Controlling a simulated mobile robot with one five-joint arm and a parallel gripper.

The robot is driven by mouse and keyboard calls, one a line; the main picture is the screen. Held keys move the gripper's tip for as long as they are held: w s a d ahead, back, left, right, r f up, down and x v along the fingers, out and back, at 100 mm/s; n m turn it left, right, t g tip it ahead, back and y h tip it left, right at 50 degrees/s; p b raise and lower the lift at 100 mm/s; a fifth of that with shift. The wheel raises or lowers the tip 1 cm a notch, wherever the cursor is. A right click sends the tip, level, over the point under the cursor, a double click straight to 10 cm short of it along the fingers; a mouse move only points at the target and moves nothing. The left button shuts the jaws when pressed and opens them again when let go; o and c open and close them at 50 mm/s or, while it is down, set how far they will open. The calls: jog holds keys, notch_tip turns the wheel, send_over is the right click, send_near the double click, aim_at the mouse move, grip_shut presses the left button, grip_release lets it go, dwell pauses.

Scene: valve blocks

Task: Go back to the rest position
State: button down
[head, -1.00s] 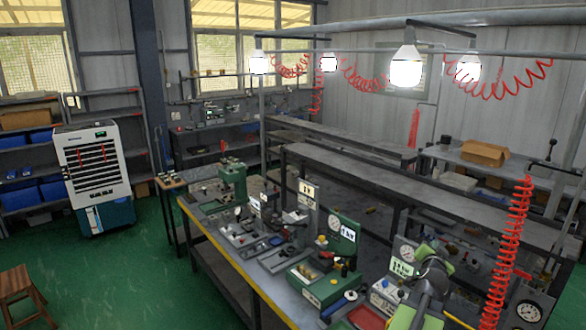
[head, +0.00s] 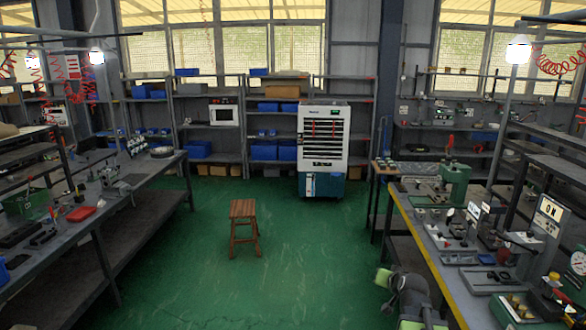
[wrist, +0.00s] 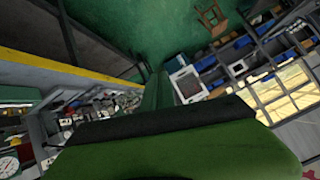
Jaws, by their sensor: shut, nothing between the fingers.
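My arm shows at the lower right of the head view, with grey and light green parts, beside the yellow-edged workbench (head: 447,283). In the wrist view my gripper (wrist: 155,88) is green and dark, fills the lower middle, and points up the picture. It is shut and empty. Green floor and the bench's yellow edge lie beyond it in that view, with no contact visible. The head view does not clearly show the fingertips.
A wooden stool (head: 243,215) stands on the open green floor (head: 200,270). A white and teal cooler (head: 323,150) stands by the back shelves. A long bench (head: 90,215) with tools runs along the left. A green press (head: 455,180) and valve blocks crowd the right bench.

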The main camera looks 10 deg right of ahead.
jog(key=s+a+f+n+g+y+b, duration=0.1)
jog(key=s+a+f+n+g+b, duration=0.15)
jog(key=a+f, duration=0.65)
jog(key=s+a+f+n+g+y+b, duration=0.1)
jog(key=s+a+f+n+g+y, duration=0.15)
jog(key=a, duration=1.25)
jog(key=s+d+f+g+h, duration=0.2)
jog(key=s+g, duration=0.4)
jog(key=s, duration=0.5)
jog(key=shift+s+d+f, duration=0.15)
jog(key=shift+s+f, duration=0.15)
jog(key=shift+f, duration=0.2)
